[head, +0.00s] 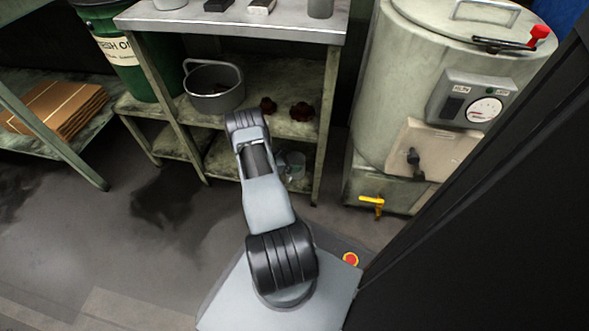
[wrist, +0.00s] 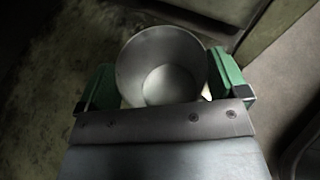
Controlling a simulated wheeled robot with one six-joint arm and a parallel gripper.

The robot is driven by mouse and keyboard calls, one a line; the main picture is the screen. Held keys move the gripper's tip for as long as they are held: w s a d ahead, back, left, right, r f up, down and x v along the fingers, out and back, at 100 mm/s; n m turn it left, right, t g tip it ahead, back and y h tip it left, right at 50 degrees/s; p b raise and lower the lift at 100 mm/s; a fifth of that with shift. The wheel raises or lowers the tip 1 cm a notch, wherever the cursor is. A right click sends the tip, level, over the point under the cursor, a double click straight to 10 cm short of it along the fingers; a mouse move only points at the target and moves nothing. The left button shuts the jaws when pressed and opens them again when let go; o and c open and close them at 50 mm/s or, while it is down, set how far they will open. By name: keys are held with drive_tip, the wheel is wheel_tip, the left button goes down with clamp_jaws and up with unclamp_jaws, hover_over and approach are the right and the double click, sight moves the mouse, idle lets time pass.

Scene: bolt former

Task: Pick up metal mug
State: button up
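The metal mug (wrist: 165,52) is a grey, empty, round cup, seen from above into its open mouth in the wrist view. My gripper (wrist: 163,78) has its two green fingers on either side of the mug, set wide apart and close to its walls. I cannot tell whether the fingers press on it or leave a small gap.
The metal-topped bench (head: 240,27) stands above, with its legs and shelves close around my arm. A grey pot (head: 213,88) and dark red knobs (head: 301,111) sit on the middle shelf. A large tank (head: 400,80) with a yellow-handled valve (head: 371,201) stands right. Open floor (head: 110,240) lies left.

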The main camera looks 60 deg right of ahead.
drive_tip(key=c, duration=0.6)
drive_tip(key=shift+c, duration=0.2)
